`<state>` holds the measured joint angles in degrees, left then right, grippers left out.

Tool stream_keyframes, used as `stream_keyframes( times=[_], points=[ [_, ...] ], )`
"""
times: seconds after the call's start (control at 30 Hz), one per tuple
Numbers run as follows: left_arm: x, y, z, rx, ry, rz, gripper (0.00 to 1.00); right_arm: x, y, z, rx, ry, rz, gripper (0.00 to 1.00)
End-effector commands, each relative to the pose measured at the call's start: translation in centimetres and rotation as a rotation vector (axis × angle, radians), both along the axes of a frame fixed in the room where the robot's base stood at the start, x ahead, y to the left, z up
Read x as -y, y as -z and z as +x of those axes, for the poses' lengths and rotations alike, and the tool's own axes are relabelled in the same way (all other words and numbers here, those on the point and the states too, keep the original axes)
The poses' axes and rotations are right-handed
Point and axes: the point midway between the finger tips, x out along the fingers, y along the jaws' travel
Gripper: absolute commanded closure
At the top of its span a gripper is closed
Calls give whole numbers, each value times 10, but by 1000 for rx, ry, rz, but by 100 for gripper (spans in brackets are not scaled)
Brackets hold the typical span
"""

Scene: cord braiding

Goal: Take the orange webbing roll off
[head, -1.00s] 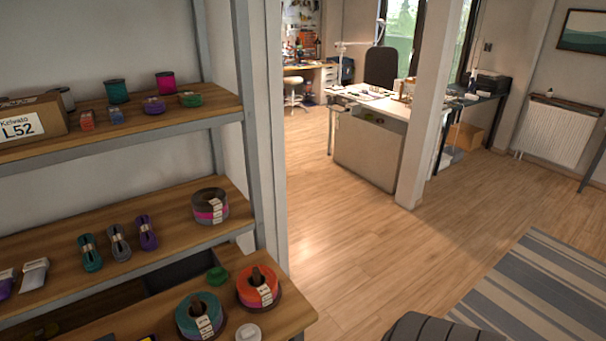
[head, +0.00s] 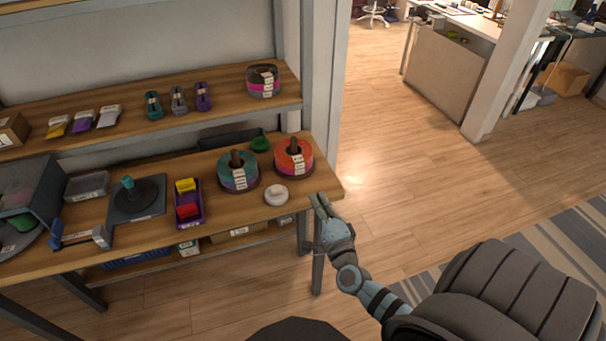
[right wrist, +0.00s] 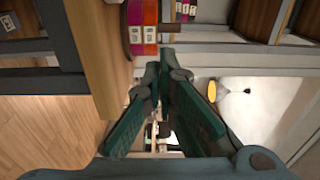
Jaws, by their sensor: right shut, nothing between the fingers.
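The orange webbing roll (head: 296,165) sits at the right end of the lower wooden shelf. It is on top of a stack with a purple layer under it, and a dark post stands up through its middle. My right gripper (head: 319,204) is beside the shelf's right front corner, apart from the roll. Its fingers are shut and empty. In the right wrist view the stack (right wrist: 142,32) shows at the top, just beyond the fingertips (right wrist: 166,60), with white labels on its side. My left gripper is not in view.
A teal roll stack (head: 238,176) on another post stands left of the orange one. The upper shelf (head: 226,112) runs above at the back. Open floor (head: 390,160) lies to the right.

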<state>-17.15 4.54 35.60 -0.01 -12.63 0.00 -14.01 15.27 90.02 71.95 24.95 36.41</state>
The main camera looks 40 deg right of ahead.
Motion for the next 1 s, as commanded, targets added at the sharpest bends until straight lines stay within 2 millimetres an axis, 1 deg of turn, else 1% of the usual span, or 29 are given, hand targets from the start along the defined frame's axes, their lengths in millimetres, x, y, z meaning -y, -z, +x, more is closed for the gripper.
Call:
stream_keyframes(
  times=[0.1, 0.23, 0.4, 0.5, 0.6, 0.77, 1.0],
  points=[
    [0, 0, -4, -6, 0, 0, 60, 6, -2, 17, 0, -1, -4, 100],
    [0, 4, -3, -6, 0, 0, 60, 15, -2, 44, -2, -2, -7, 100],
    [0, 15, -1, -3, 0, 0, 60, 28, 0, 79, -5, -3, -7, 100],
    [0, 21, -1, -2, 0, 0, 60, 35, 1, 97, -5, -3, -8, 100],
    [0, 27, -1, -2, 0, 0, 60, 40, 1, 111, -6, -4, -7, 100],
    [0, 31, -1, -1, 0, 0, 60, 44, 0, 123, -8, -4, -7, 100],
    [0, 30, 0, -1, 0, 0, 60, 44, -1, 124, -9, -5, -7, 100]
  ],
)
